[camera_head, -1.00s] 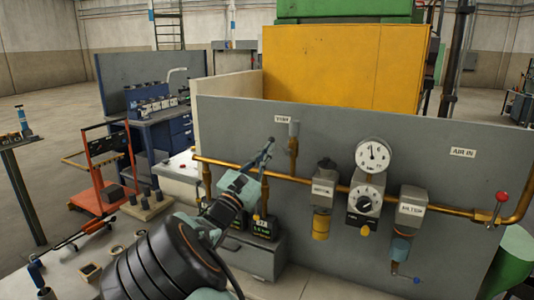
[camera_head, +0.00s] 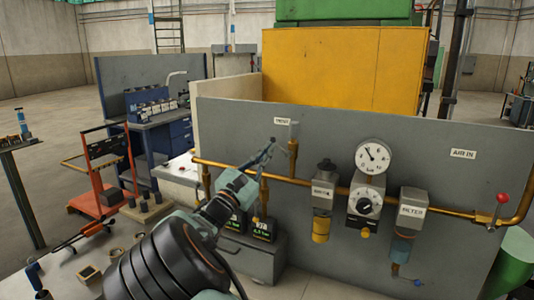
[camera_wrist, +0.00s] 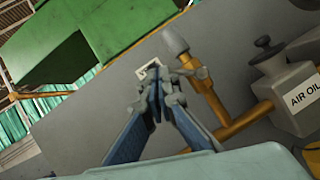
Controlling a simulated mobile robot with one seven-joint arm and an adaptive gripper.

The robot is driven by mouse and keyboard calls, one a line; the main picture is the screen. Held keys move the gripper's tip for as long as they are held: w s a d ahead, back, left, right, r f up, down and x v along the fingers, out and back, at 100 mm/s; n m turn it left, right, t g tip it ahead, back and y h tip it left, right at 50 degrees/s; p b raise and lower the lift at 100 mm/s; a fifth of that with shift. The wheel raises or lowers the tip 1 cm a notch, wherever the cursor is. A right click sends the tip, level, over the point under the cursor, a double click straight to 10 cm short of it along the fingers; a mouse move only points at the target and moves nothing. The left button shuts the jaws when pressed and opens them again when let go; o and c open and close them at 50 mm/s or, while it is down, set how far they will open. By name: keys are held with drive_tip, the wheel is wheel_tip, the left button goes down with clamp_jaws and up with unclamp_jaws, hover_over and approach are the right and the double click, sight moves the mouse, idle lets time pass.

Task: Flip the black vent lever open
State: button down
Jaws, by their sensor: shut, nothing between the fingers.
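The vent fitting (camera_head: 294,131) is a grey capped stub on a brass riser at the left of the grey panel, beside a white VENT label (camera_head: 281,121). My gripper (camera_head: 268,147) is shut and empty, just left of this riser. In the wrist view the closed fingers (camera_wrist: 165,88) point at the panel, with the grey vent cap (camera_wrist: 175,40) and brass riser (camera_wrist: 213,103) just beyond and to the right. The black vent lever cannot be made out clearly; the fingers cover part of the riser area. Contact with it cannot be told.
A brass pipe (camera_head: 330,185) crosses the panel. On it hang an air oil unit (camera_head: 323,192), a regulator (camera_head: 366,202) below a round gauge (camera_head: 373,157), and a filter (camera_head: 411,211). A red-knobbed lever (camera_head: 502,198) is at right. A grey box with displays (camera_head: 250,258) stands below my gripper.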

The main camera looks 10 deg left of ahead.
drive_tip(key=shift+d+r+m+g+h+b, duration=0.15)
drive_tip(key=shift+r+m+g+h+b, duration=0.2)
drive_tip(key=shift+m, duration=0.65)
drive_tip(key=shift+d+r+m+g+h+b, duration=0.1)
drive_tip(key=shift+r+m+g+h+b, duration=0.25)
drive_tip(key=shift+m, duration=0.65)
idle(0.4)
drive_tip(key=shift+s+d+r+m+g+h+b, duration=0.1)
drive_tip(key=shift+d+r+m+g+h+b, duration=0.1)
drive_tip(key=shift+m+g+b, duration=0.4)
drive_tip(key=shift+s+d+r+m+g+h+b, duration=0.1)
drive_tip(key=shift+m+g+h, duration=0.1)
drive_tip(key=shift+m, duration=0.65)
drive_tip(key=shift+s+d+r+m+g+h+b, duration=0.1)
drive_tip(key=shift+d+r+m+g+h+b, duration=0.2)
drive_tip(key=shift+m, duration=0.45)
idle(2.0)
drive_tip(key=shift+a+f, duration=0.2)
drive_tip(key=shift+f, duration=0.05)
